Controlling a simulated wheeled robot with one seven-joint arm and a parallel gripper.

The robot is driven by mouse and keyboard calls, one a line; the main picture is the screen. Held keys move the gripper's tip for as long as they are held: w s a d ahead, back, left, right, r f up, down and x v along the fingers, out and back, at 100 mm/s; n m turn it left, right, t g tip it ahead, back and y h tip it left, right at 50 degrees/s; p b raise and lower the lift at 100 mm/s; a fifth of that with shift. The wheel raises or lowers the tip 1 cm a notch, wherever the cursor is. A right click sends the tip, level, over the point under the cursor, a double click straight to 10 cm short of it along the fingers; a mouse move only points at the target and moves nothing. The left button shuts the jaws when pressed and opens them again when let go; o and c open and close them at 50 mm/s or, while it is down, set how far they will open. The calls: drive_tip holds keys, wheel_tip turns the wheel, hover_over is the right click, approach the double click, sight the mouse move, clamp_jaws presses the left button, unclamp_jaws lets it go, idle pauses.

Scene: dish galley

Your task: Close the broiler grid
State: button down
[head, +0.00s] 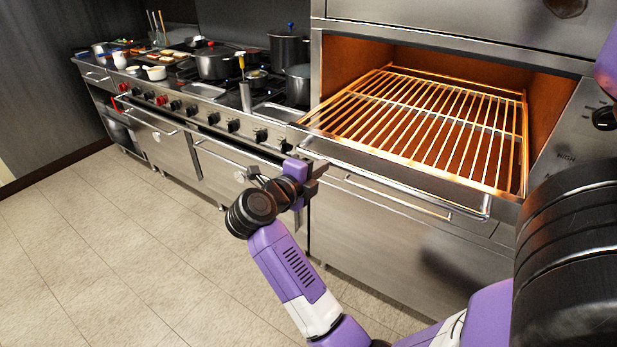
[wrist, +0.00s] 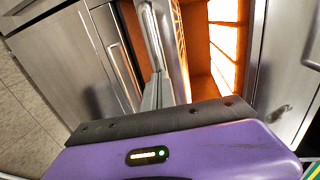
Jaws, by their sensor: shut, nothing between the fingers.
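The broiler grid (head: 440,122) is a rack of thin metal bars, lit orange, in the open broiler compartment of the steel range. It appears pulled partly forward, with its front part past the opening. A long bar handle (head: 400,187) runs across its front. My gripper (head: 316,168) is shut and empty near the left end of this handle. In the wrist view, the closed fingers (wrist: 158,92) point along the handle bar (wrist: 152,35), close to it; I cannot tell whether they touch. The glowing compartment (wrist: 197,50) shows to the right of them.
A stove top with pots (head: 214,62) and a pan stands left of the broiler. Oven doors (head: 160,140) with bar handles line the front below. A control panel (head: 590,125) is at the right. The tiled floor (head: 90,240) on the left is clear.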

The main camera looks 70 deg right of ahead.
sight(359, 130)
drive_tip(key=r+p+x, duration=0.1)
drive_tip(key=x, duration=0.5)
drive_tip(key=r+p+x, duration=0.1)
drive_tip(key=p+x, duration=0.1)
drive_tip(key=x, duration=0.5)
drive_tip(key=r+p+x, duration=0.1)
drive_tip(key=p+x, duration=0.1)
drive_tip(key=x, duration=0.5)
drive_tip(key=shift+d+r, duration=0.4)
drive_tip(key=shift+d, duration=0.15)
drive_tip(key=shift+s+d+p, duration=0.1)
drive_tip(key=shift+s+p, duration=0.05)
drive_tip(key=shift+p, duration=0.15)
drive_tip(key=shift+s+r, duration=0.1)
drive_tip(key=shift+r, duration=0.05)
